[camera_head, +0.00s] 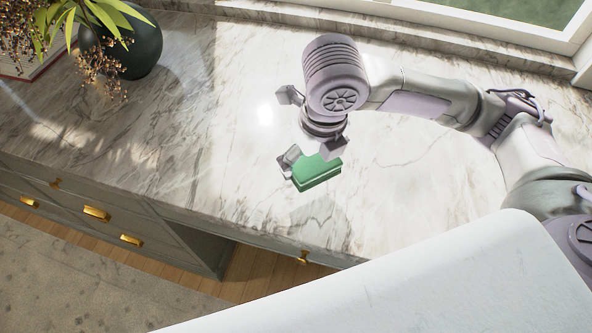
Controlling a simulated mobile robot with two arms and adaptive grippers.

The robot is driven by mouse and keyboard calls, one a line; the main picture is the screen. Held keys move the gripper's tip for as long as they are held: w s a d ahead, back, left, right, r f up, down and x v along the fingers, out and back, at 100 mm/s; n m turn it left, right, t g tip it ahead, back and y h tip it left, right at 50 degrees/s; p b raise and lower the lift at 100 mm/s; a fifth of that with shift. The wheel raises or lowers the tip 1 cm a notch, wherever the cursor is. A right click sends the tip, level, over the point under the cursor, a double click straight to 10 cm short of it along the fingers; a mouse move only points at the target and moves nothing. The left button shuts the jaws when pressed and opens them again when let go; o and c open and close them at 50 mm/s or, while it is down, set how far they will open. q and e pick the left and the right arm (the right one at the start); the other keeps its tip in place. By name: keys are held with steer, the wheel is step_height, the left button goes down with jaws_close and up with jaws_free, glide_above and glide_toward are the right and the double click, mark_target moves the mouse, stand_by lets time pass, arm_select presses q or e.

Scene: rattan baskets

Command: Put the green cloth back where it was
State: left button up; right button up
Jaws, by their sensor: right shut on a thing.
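The green cloth (318,173) is a small folded block shape near the front edge of the marble counter (170,150). My right gripper (308,159) is shut on the cloth, with one finger at its left end and another part of the gripper over its right end. A shadow lies on the counter just below the cloth; I cannot tell for sure how high it is held. My left gripper is not in view.
A dark round vase (137,48) with leaves and dried berries stands at the back left, beside a book (35,62). Grey drawers (110,215) with brass handles are below the counter's front edge. A white surface (400,285) fills the lower right. The counter's middle left is clear.

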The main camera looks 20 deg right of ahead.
mark_target(300, 164)
steer(key=a+f, duration=0.1)
steer(key=w+a, duration=0.1)
steer(key=shift+w+a+f, duration=0.1)
steer(key=shift+a+f, duration=0.2)
steer(key=shift+f, duration=2.1)
steer(key=shift+f, duration=0.1)
steer(key=o, duration=0.7)
steer(key=shift+c, duration=0.2)
steer(key=r, duration=0.4)
steer(key=s+r, duration=0.1)
steer(key=r, duration=0.7)
steer(key=shift+s+d, duration=0.2)
steer(key=shift+s, duration=0.2)
steer(key=shift+a, duration=0.1)
